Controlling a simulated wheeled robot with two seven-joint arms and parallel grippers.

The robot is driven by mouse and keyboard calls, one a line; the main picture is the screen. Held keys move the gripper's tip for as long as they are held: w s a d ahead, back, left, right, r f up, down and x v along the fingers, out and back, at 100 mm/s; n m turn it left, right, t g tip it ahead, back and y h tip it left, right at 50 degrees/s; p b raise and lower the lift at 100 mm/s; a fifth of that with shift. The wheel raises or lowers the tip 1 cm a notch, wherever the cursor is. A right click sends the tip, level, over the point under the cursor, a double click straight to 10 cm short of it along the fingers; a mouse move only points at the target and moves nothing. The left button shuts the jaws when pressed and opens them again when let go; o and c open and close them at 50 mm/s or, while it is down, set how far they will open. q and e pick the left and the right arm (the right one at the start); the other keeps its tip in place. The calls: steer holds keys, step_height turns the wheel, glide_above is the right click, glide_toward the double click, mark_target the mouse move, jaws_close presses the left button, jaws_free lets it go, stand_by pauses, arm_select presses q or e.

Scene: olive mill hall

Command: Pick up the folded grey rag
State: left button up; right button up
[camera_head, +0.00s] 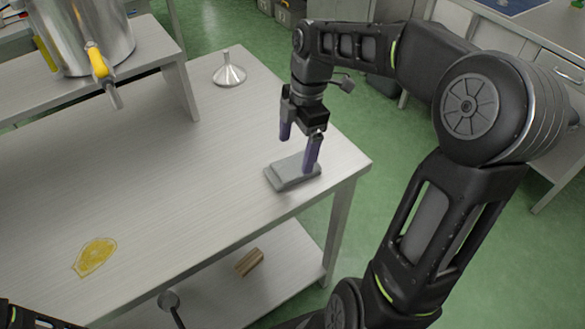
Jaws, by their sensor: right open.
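The folded grey rag (284,176) lies flat on the light table, close to its front right corner. My right gripper (297,155) points down above the rag, its two purple fingers apart and nothing seen held between them. The nearer finger overlaps the right end of the rag in the picture; the farther finger is over the rag's far side. I cannot tell whether either finger touches the rag. My left gripper does not show; only a dark bit of what looks like my left arm is at the bottom left corner.
A metal funnel (229,73) stands at the table's back. A steel tank with a yellow-handled tap (98,63) stands on a raised shelf at the left. A brown block (249,262) lies on the lower shelf. The middle tabletop is clear.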

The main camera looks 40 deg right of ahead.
mark_target(293, 166)
steer(key=shift+w+a+f+p, duration=0.1)
steer(key=shift+a+f+p, duration=0.05)
steer(key=shift+f, duration=1.15)
steer(key=shift+a+f+p, duration=0.15)
steer(key=shift+f, duration=1.15)
steer(key=c, duration=1.5)
steer(key=shift+o, duration=0.2)
steer(key=shift+r, duration=0.1)
step_height(293, 166, up, 10)
